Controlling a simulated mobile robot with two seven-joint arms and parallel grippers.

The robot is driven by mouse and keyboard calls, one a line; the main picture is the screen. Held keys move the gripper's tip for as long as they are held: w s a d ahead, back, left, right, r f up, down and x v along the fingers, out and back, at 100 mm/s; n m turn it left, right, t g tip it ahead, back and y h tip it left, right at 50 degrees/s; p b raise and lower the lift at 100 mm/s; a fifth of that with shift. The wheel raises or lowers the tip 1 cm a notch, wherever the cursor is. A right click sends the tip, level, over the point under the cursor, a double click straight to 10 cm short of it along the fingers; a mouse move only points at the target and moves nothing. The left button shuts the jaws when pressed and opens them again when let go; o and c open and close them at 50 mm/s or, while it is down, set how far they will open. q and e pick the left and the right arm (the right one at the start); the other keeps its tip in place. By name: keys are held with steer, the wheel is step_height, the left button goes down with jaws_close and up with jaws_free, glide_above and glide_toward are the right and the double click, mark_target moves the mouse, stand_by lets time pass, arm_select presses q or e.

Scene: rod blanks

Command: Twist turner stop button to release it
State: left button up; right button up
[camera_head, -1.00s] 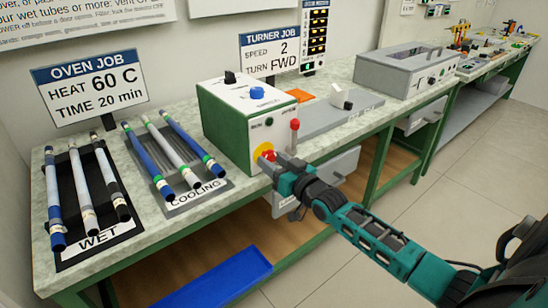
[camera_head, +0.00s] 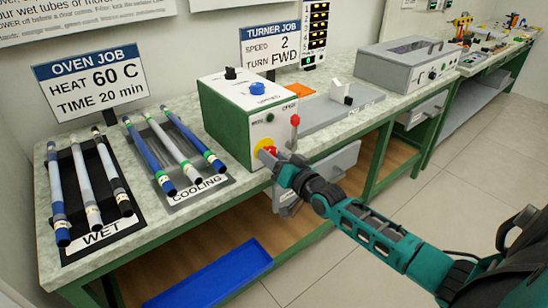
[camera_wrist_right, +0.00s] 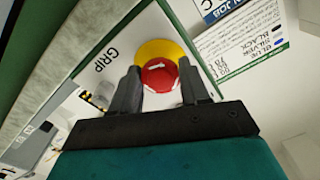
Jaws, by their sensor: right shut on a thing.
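The turner (camera_head: 245,115) is a white and green box on the bench, with a blue knob and a black knob on top. Its red stop button (camera_wrist_right: 160,76) sits on a yellow disc (camera_wrist_right: 158,49) in the right wrist view. The yellow disc also shows in the head view (camera_head: 260,141), on the turner's front face. My right gripper (camera_head: 274,158) is at the button. In the wrist view its two dark fingers (camera_wrist_right: 160,84) stand on either side of the red button and are shut on it. My left gripper is in neither view.
A red-knobbed lever (camera_head: 294,122) rises close to the right of the button. Wet rods lie on a black mat (camera_head: 108,229) and cooling rods on a grey mat (camera_head: 211,189) to the left. A grey lidded box (camera_head: 400,70) stands further right. A blue tray (camera_head: 215,277) lies below the bench.

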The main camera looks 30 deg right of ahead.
steer(key=shift+w+r, duration=0.1)
steer(key=shift+r, duration=0.15)
steer(key=o, duration=1.1)
steer(key=shift+f, duration=0.2)
steer(key=shift+c, duration=0.2)
steer(key=s+d+p, duration=0.1)
steer(key=s, duration=1.2)
steer(key=shift+p, duration=0.35)
steer(key=shift+w, duration=0.1)
steer(key=shift+a, duration=0.1)
